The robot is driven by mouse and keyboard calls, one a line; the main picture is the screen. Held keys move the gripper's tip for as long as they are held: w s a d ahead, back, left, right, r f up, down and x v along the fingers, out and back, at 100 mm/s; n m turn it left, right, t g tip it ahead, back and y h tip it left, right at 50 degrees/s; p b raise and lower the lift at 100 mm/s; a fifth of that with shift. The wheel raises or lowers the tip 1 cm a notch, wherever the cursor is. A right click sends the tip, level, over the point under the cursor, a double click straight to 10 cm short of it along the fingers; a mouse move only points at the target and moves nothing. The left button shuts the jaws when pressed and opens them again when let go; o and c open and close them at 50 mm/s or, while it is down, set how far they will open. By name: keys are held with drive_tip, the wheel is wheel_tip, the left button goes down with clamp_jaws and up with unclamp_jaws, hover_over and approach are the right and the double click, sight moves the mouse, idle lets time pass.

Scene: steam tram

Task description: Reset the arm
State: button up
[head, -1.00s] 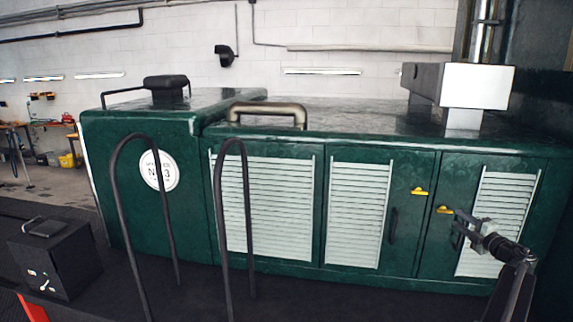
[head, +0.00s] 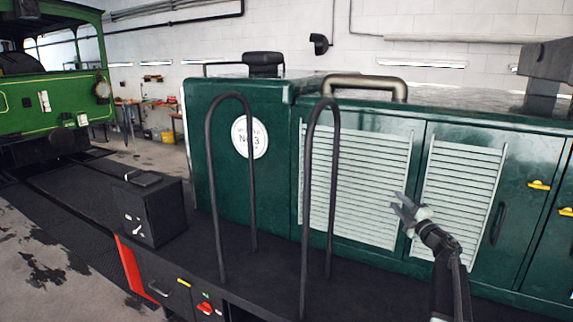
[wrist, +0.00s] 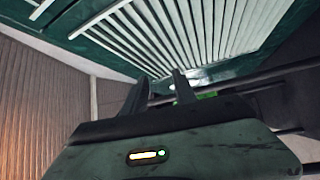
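My gripper (head: 396,200) is at the lower right of the head view, on the end of my raised arm (head: 440,243). It is in front of the white louvred panels of the green engine body (head: 272,155). Its two fingers are spread, with nothing between them. In the wrist view both dark fingers of my gripper (wrist: 160,76) stand apart, pointing toward a white louvred panel (wrist: 180,30). I cannot tell how far the fingertips are from the panel, but no contact shows.
Two tall black hoop handrails (head: 209,190) rise from the dark running board. A black box (head: 150,210) stands to their left. Yellow latches (head: 539,185) are on the doors at right. A green tram (head: 50,95) stands at far left, with open floor (head: 45,255) in front.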

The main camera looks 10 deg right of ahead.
drive_tip(key=w+a+f+m+g+h+b, duration=0.1)
drive_tip(key=a+f+m+h+b, duration=0.35)
drive_tip(key=a, duration=0.55)
drive_tip(key=w+a+f+m+h+b, duration=0.25)
drive_tip(key=a+f+m, duration=0.45)
drive_tip(key=a, duration=0.4)
drive_tip(key=s+a+f+m+g+b, duration=0.15)
drive_tip(key=s+a+f+g, duration=0.3)
drive_tip(key=f, duration=0.45)
drive_tip(key=s+a+f+m+g+b, duration=0.1)
drive_tip(key=s+a+f+m+g, duration=0.3)
drive_tip(key=f, duration=0.5)
drive_tip(key=s+a+f+g+y, duration=0.1)
drive_tip(key=s+a+f+g, duration=0.2)
drive_tip(key=s, duration=0.8)
drive_tip(key=s+a+f+m+g+y, duration=0.1)
drive_tip(key=s+f+g, duration=0.5)
drive_tip(key=s, duration=0.6)
drive_tip(key=shift+s+a+f+g+y, duration=0.35)
drive_tip(key=shift+a+g+y, duration=0.25)
drive_tip(key=shift+a, duration=0.3)
drive_tip(key=shift+w, duration=0.1)
